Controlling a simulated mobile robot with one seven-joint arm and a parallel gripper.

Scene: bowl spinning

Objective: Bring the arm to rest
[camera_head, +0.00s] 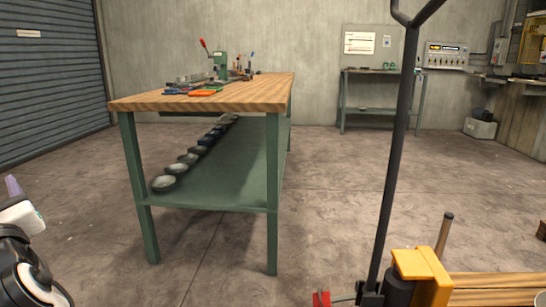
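Part of my arm (22,262), white and black, shows at the lower left edge, apart from the workbench. A small purple piece (13,185) stands up at its upper end and may be part of my gripper. The picture edge cuts it off, so I cannot make out two fingers or whether they are open or shut. I see nothing held there.
A wood-topped green workbench (200,102) stands ahead, with tools on top and several bowls (163,184) on its lower shelf. A dark pole (397,140) and a yellow block (421,275) stand close at right. Open floor (330,190) lies between.

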